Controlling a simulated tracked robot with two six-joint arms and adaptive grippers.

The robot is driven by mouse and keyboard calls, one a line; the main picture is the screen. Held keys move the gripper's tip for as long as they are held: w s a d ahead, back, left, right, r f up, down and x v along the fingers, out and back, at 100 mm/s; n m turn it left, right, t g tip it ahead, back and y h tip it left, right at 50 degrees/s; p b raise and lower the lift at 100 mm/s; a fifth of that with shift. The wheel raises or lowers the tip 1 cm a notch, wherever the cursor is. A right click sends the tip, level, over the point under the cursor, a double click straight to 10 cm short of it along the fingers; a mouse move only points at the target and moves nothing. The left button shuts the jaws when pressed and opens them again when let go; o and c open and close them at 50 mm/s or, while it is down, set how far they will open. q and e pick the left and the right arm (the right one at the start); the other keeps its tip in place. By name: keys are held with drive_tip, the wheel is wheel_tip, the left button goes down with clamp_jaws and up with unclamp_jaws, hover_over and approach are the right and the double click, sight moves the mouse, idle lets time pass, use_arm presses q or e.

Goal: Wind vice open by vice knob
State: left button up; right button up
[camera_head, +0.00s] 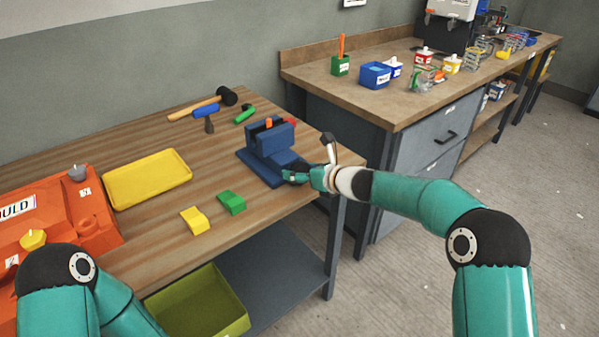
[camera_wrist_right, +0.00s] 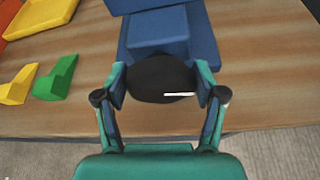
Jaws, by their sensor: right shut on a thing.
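The blue vice (camera_head: 275,145) stands on the wooden workbench near its right end. A small orange piece (camera_head: 268,123) and a red piece (camera_head: 291,121) show at its jaws. The right gripper (camera_head: 292,177) is at the vice's front end. In the right wrist view the vice (camera_wrist_right: 165,35) lies ahead, and the right gripper (camera_wrist_right: 162,84) is shut on the black round vice knob (camera_wrist_right: 160,78), with a finger on each side. A white mark shows on the knob. In the head view the knob is hidden by the gripper. The left arm shows at lower left, its gripper out of view.
A yellow tray (camera_head: 147,178), a yellow block (camera_head: 194,220) and a green block (camera_head: 231,202) lie left of the vice. A mallet (camera_head: 204,104) and other tools lie behind. An orange mould (camera_head: 75,215) stands at far left. An olive bin (camera_head: 200,305) sits below.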

drive_tip(key=shift+f+n+b, duration=0.2)
drive_tip(key=shift+n+b, duration=0.1)
drive_tip(key=shift+b, duration=0.3)
drive_tip(key=n+b, duration=0.1)
drive_tip(key=b, duration=0.1)
drive_tip(key=n+t+h+b, duration=0.1)
drive_tip(key=b, duration=0.2)
drive_tip(key=n+h+b, duration=0.1)
drive_tip(key=b, duration=0.2)
drive_tip(key=shift+s+a+f, duration=0.2)
drive_tip(key=shift+a, duration=0.05)
drive_tip(key=shift+r+n+t+h+b, duration=0.15)
drive_tip(key=shift+n+t+h+b, duration=0.15)
drive_tip(key=shift+n+t+b, duration=0.55)
drive_tip(key=shift+m+g, duration=0.25)
drive_tip(key=shift+g, duration=0.1)
drive_tip(key=o, duration=0.9)
drive_tip(key=shift+o, duration=1.2)
drive_tip(key=shift+r, duration=0.15)
